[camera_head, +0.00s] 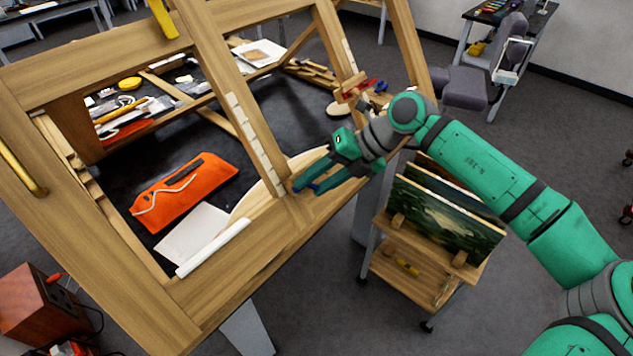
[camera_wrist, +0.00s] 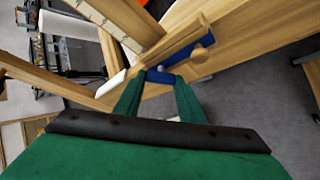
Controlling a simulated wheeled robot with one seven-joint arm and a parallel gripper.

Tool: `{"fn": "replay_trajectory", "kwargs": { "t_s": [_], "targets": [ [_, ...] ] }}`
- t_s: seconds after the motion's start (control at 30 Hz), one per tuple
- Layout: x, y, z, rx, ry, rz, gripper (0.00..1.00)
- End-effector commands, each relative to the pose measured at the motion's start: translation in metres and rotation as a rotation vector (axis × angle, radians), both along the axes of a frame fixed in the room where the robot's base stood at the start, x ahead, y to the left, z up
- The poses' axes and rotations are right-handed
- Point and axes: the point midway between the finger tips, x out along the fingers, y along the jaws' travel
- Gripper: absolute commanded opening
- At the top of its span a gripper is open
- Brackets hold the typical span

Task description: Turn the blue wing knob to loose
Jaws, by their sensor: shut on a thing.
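The blue wing knob (camera_head: 314,187) is a small blue piece at the lower right corner of the wooden easel frame, mostly hidden by my fingers in the head view. In the wrist view the blue knob (camera_wrist: 160,76) shows between my fingertips. My gripper (camera_head: 303,187) reaches in from the right and is shut on the knob; its two green fingers also show in the wrist view (camera_wrist: 160,88). A second blue part (camera_wrist: 203,60) lies just beyond, beside a wooden bar with a round wooden peg. Which way the knob is turned cannot be told.
An orange pouch (camera_head: 185,190) and a white roll (camera_head: 214,247) lie to the left. A wooden cart (camera_head: 425,268) with paintings stands below my forearm. Red and blue clamps (camera_head: 375,86) sit higher on the frame.

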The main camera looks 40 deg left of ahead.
Motion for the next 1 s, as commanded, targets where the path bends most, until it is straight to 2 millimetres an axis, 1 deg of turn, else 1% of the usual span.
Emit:
{"fn": "replay_trajectory", "kwargs": {
  "t_s": [0.6, 0.8, 1.0],
  "targets": [
    [-0.0035, 0.0003, 0.0009, -0.044, -0.486, 0.306, 0.14],
    [-0.0045, 0.0008, 0.0013, -0.051, -0.610, 0.385, 0.14],
    [-0.0052, 0.0010, 0.0013, -0.057, -0.696, 0.439, 0.14]
  ]
}}
